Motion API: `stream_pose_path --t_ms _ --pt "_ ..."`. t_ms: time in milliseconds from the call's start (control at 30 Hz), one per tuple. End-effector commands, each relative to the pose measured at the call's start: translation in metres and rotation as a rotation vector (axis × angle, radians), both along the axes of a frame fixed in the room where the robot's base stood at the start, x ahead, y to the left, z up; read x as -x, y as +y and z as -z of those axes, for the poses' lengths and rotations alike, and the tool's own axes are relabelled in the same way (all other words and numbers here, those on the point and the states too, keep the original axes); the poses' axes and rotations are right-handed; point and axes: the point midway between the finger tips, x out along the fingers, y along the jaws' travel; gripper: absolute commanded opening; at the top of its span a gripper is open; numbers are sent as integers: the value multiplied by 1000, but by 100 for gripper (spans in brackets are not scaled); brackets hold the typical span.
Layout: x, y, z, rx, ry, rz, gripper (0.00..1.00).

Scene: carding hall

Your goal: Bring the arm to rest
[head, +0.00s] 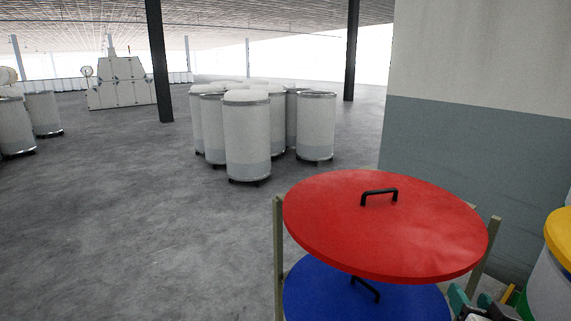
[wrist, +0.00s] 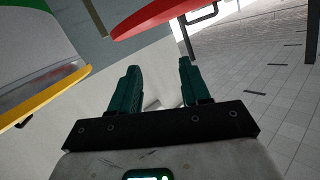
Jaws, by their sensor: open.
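My gripper (wrist: 158,66) is open, with two teal fingers apart and nothing held between them. In the head view, teal parts of my gripper (head: 472,296) show at the bottom right, close to the right side of the lids and left of a yellow-topped can; the rest of the arm is out of view. In the wrist view a red lid (wrist: 150,14) shows beyond the fingertips at the top, apart from them. The same red lid (head: 370,235) lies tilted in the head view, with a black handle on top.
A blue lid (head: 365,303) lies below the red one, between wooden posts (head: 278,245). The yellow-topped can (head: 560,235) stands at the right edge, near a grey-and-white wall (head: 470,160). White cans (head: 247,135) stand farther back.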

Motion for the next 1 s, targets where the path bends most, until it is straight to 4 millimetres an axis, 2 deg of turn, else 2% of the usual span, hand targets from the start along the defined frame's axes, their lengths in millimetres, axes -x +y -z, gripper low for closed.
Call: stream_pose_path --t_ms 33,100,167,200,267,300,433,500,600,700,1000 --pt "13 7 35 -17 106 -14 47" --pt "34 15 78 -30 250 -36 47" --pt "55 22 113 -40 374 -62 47" --pt "71 27 136 -45 457 -81 47" --pt "98 34 167 -49 581 -115 47" --pt "117 39 186 -52 663 -141 47" --pt "185 52 237 -55 921 -232 47" --pt "218 56 256 -56 1038 -280 47" --pt "258 59 272 -55 1168 -339 47" --pt "281 61 279 -56 1244 -374 47" --pt "281 61 279 -56 1244 -374 47"
